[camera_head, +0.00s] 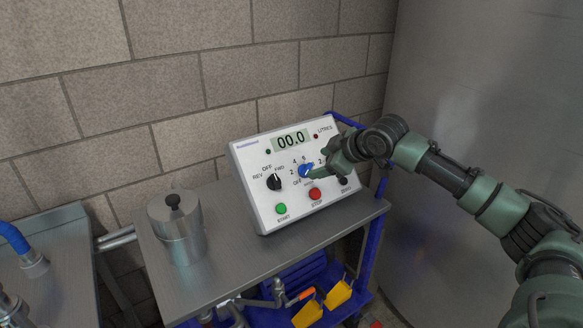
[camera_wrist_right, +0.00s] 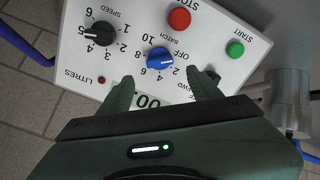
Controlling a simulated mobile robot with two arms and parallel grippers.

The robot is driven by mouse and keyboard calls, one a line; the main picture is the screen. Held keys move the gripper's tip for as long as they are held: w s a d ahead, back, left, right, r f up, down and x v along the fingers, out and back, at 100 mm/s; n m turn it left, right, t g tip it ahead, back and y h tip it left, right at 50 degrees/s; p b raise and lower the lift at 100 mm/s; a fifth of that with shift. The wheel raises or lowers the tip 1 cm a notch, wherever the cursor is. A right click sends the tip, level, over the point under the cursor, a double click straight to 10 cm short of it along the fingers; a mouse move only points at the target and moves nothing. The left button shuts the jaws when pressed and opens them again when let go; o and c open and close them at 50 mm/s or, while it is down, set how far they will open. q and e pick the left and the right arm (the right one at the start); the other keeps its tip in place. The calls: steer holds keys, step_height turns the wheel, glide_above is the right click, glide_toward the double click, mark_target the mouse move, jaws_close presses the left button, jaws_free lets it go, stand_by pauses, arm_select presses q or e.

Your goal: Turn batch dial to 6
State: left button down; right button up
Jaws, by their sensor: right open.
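The blue batch dial (camera_head: 305,171) is on the sloped white control box (camera_head: 252,178), ringed by numbers and OFF. It also shows in the right wrist view (camera_wrist_right: 159,58), seen upside down; I cannot read its pointer's setting surely. My right gripper (camera_head: 316,163) is in front of the panel. In the wrist view its two fingers (camera_wrist_right: 163,84) are apart, pointing at the dial from either side of its line, with nothing between them. The dial looks free of the fingertips; the exact gap is unclear. My left gripper is not in view.
Beside the dial are a black selector (camera_head: 274,182), a green START button (camera_head: 281,208), a red STOP button (camera_head: 315,193) and a black speed knob (camera_wrist_right: 102,33). A lidded metal can (camera_head: 178,232) stands left of the box on the steel trolley top (camera_head: 222,272). A brick wall stands behind.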

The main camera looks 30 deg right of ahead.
mark_target(307, 168)
steer(key=x, duration=0.7)
steer(key=shift+a+p, duration=0.1)
steer(key=shift+p, duration=0.3)
